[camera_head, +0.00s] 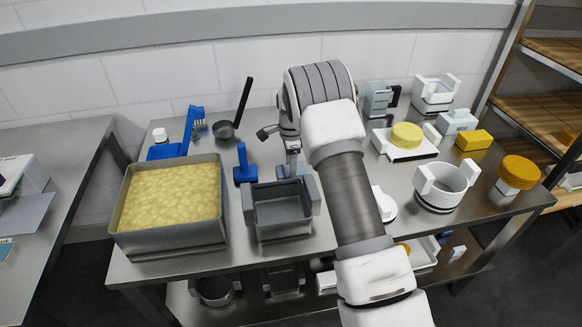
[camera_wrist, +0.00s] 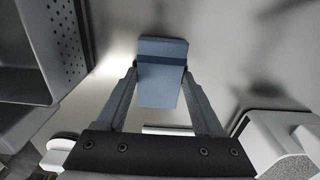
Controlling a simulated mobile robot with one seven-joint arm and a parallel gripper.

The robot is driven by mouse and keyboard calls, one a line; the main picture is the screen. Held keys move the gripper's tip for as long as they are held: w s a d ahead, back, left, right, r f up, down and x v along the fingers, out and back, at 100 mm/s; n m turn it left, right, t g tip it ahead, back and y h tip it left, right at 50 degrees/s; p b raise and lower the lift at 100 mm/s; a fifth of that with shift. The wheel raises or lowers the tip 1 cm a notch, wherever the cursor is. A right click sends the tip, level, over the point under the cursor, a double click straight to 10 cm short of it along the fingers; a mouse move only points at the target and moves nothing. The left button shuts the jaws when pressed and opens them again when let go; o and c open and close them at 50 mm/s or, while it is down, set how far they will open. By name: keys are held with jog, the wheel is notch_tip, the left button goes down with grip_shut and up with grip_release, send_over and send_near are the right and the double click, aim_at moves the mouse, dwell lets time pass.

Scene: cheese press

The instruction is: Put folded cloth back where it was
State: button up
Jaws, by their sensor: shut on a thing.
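The folded cloth (camera_wrist: 162,66) is a small blue-grey block in the middle of the wrist view. My gripper (camera_wrist: 161,76) is shut on it, with one finger on each side. In the head view my gripper (camera_head: 292,158) is over the back middle of the steel table, behind the grey square basin. The cloth is small there and partly hidden by the gripper. I cannot tell whether the cloth touches the table top.
A grey square basin (camera_head: 281,233) stands in front of my gripper. A tub of yellow curd (camera_head: 122,224) is at left, with a blue-handled tool (camera_head: 244,176) between. A white pot (camera_head: 444,187), yellow cheese (camera_head: 407,135) and yellow block (camera_head: 474,140) are at right. Bare steel lies around the cloth.

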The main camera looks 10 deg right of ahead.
jog(key=shift+f, duration=0.15)
jog(key=o, duration=1.4)
